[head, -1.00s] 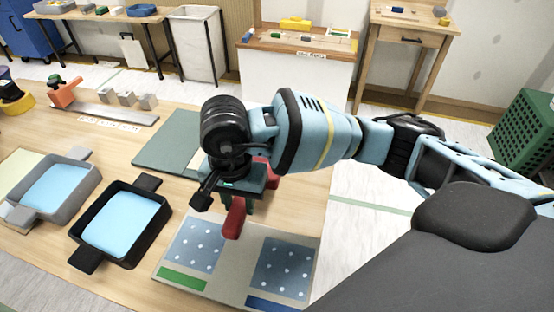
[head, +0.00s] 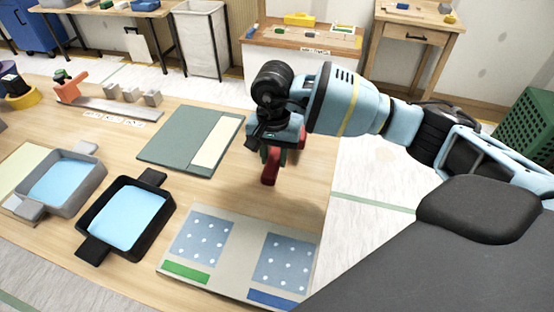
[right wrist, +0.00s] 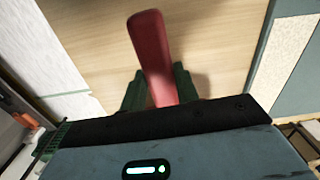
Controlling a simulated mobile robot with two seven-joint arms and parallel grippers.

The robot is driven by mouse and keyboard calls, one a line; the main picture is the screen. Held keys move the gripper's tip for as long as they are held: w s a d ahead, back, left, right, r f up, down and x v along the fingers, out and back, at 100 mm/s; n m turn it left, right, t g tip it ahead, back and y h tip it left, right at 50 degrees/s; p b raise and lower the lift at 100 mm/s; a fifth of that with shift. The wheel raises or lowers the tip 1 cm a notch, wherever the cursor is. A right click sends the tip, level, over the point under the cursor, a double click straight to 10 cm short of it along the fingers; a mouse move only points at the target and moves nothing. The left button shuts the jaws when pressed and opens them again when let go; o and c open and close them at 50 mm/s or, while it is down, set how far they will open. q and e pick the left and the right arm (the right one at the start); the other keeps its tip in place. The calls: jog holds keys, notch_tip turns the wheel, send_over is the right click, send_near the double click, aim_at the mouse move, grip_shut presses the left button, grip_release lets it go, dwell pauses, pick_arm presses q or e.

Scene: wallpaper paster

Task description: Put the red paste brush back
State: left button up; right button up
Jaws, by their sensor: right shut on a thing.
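The red paste brush is in my right gripper (head: 272,150). Its red end (head: 269,170) hangs below the fingers in the head view, above the bare wood between the green mat and the dotted board. In the right wrist view, the red brush (right wrist: 152,52) sticks out from between the dark green fingers, with bare wood beyond it. The rest of the brush is hidden by the gripper. My left gripper is not in view.
The dotted board (head: 228,258) lies at the table's near edge. A black tray (head: 163,222) and a grey tray (head: 95,192) hold blue sheets. A green mat (head: 170,138) bears a cream strip (head: 216,145). A grey rail (head: 150,116) and small grey blocks stand at the far left.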

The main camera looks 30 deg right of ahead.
jog(key=shift+w+d+f, duration=0.1)
jog(key=shift+w+d, duration=0.35)
jog(key=shift+d, duration=0.35)
notch_tip(320, 180, down, 2)
jog(key=shift+a+f, duration=0.15)
jog(key=shift+f, duration=0.1)
jog(key=shift+s+f, duration=0.1)
jog(key=shift+f, duration=0.15)
jog(key=o, duration=1.1)
jog(key=shift+f, duration=0.1)
jog(key=shift+f, duration=0.2)
jog(key=r, duration=0.6)
jog(key=shift+w+d+r, duration=0.2)
jog(key=shift+r, duration=0.8)
